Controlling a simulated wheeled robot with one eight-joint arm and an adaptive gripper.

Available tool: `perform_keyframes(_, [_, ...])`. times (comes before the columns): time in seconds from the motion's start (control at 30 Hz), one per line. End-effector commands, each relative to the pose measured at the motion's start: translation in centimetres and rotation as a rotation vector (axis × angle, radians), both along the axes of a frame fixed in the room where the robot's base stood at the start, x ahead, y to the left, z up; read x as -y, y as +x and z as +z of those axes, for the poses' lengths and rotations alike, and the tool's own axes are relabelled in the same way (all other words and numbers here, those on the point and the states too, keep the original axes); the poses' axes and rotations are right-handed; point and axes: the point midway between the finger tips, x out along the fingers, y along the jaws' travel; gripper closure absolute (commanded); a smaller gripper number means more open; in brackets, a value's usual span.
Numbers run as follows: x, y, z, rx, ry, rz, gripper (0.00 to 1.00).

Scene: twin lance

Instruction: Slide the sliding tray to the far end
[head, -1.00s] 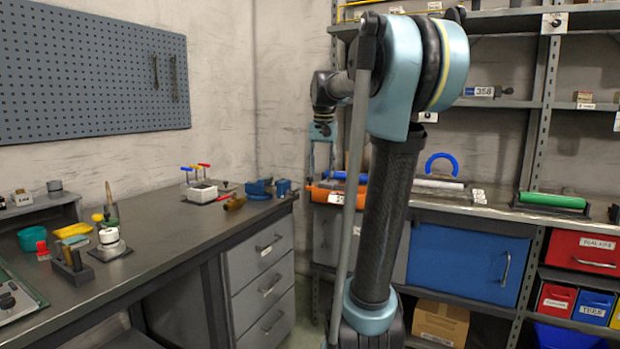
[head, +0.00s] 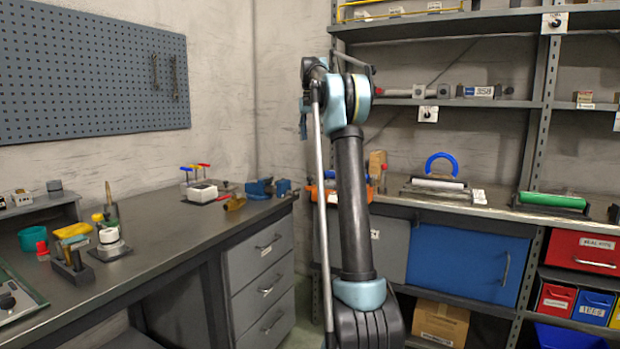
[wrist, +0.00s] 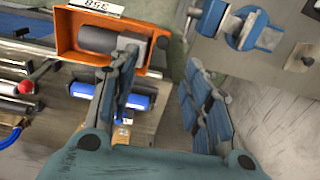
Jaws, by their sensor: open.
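An orange tray (wrist: 160,52) is at the upper left of the wrist view, with a grey cylinder in it and a white 358 label on its rim. I take it to be the sliding tray. In the head view the orange tray (head: 312,193) sits at the left end of the back counter, partly hidden behind my arm. My gripper (wrist: 162,68) is open and empty. Its left finger overlaps the tray's near side in the wrist view and its right finger is to the right of the tray. I cannot tell whether the finger touches the tray.
A blue vise (head: 260,187) sits on the left workbench's corner. A blue roller (wrist: 82,89) shows below the tray in the wrist view.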

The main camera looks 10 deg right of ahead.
Motion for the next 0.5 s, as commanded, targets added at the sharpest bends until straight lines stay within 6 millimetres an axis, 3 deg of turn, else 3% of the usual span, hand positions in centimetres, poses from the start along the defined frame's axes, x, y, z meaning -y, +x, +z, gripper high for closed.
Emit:
perform_keyframes(0.27, [0.0,1.7,-0.5,-0.006,0.000,-0.023,0.56])
perform_keyframes(0.5, [0.0,1.7,-3.0,-0.006,0.000,-0.022,0.56])
